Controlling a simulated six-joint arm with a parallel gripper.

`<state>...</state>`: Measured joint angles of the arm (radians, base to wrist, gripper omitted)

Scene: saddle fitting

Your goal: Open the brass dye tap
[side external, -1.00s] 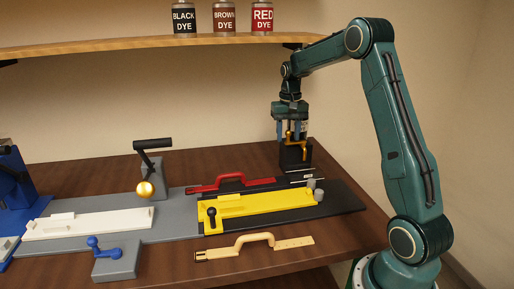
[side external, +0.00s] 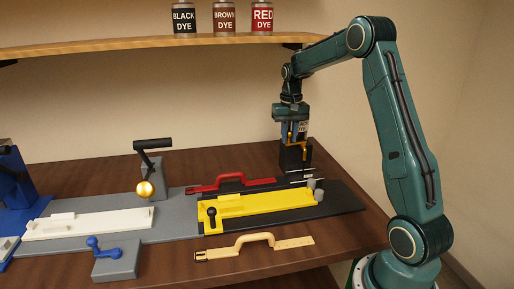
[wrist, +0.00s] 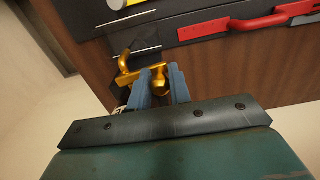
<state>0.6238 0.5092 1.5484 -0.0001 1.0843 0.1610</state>
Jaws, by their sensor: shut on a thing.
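The brass dye tap (side external: 302,139) stands on a black block (side external: 294,158) at the back right of the bench. My gripper (side external: 293,138) is over the block, pointing down. In the wrist view the brass tap (wrist: 125,66) shows its curved spout and body just beyond my blue fingers. My gripper (wrist: 159,80) is shut on a rounded brass part of the tap between the fingertips. The exact angle of the held part is partly hidden by the fingers.
A red-handled tool (side external: 232,182) and a yellow fixture (side external: 262,205) on a dark plate lie in front of the tap. A tan-handled tool (side external: 254,244) lies nearer. A shelf (side external: 150,46) with dye bottles is above.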

